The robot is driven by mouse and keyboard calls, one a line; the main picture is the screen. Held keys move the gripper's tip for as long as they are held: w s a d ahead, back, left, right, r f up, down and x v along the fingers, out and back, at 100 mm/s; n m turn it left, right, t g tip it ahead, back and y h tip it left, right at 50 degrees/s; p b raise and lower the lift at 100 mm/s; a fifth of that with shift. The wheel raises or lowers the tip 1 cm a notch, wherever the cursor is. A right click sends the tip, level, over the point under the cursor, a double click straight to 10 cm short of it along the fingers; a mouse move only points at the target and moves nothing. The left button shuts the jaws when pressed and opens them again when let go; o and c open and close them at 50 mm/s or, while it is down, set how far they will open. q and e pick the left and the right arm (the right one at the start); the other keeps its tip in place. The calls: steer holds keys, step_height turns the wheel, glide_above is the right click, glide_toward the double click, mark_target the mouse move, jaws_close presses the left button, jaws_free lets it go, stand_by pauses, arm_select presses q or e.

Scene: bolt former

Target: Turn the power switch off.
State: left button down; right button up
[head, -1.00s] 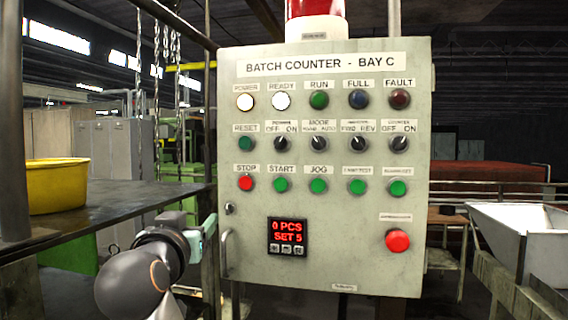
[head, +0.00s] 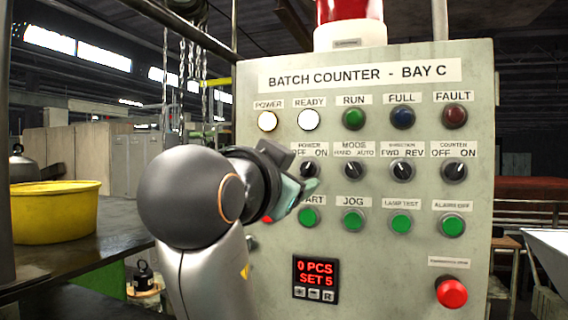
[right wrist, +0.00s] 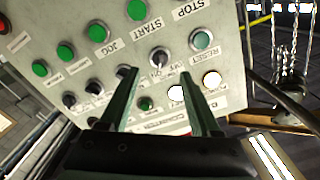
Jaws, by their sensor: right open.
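The power switch (head: 309,170) is a small black rotary knob under a POWER OFF/ON label on the grey panel (head: 400,285). Its pointer side is too small to tell surely. The POWER lamp (head: 267,121) above left is lit. My right gripper (head: 303,190) is in front of the panel, just below and left of the switch, and covers the reset switch area. In the right wrist view the panel looks upside down; the switch (right wrist: 159,57) shows beyond and between the open, empty fingers (right wrist: 162,76). No contact shows. My left gripper is out of view.
Other knobs (head: 402,170) and green buttons (head: 353,221) sit close beside the switch. A red emergency stop button (head: 452,292) is at lower right. A counter display (head: 315,279) reads 0 PCS, SET 5. A yellow tub (head: 55,209) stands on a table at left.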

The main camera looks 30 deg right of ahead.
mark_target(306, 170)
steer(key=p+x, duration=0.1)
steer(key=x, duration=0.5)
steer(key=shift+w+d, duration=0.15)
jaws_close()
stand_by(0.4)
